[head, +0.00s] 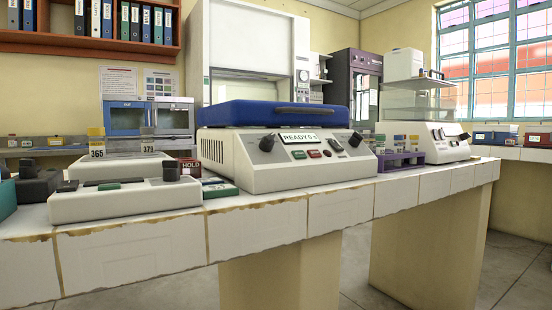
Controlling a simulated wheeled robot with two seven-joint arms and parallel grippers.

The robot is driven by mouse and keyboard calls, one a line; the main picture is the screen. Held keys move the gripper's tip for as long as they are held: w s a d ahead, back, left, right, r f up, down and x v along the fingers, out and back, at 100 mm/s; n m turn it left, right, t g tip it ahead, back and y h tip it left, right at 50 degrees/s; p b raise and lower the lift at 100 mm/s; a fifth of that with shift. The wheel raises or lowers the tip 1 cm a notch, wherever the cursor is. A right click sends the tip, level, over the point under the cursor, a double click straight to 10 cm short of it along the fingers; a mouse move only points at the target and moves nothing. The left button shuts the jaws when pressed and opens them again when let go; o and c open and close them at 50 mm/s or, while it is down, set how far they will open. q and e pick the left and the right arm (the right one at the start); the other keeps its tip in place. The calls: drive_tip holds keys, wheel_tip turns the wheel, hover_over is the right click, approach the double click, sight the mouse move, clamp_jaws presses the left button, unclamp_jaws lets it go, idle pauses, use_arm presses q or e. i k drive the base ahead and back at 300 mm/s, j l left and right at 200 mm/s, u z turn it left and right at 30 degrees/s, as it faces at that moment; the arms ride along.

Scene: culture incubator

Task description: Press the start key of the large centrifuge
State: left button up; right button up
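The large centrifuge (290,165) stands on the white tiled bench in the middle of the head view. It has a white body and a shut blue lid (275,115) with a dark handle. Its sloped front panel carries a display (299,138) that appears to read "READY 5 s". Black knobs (267,143) sit on the panel. Neither of my grippers is in view, and nothing covers the panel.
A low white device (125,200) with a black knob and green key stands left of the centrifuge, near the bench's front edge (130,227). A purple rack (402,160) and another white device (430,140) stand to the right. Space before the panel is clear.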

sight(298, 154)
drive_tip(key=j+z, duration=0.5)
drive_tip(key=j, duration=0.8)
drive_tip(key=k, duration=0.05)
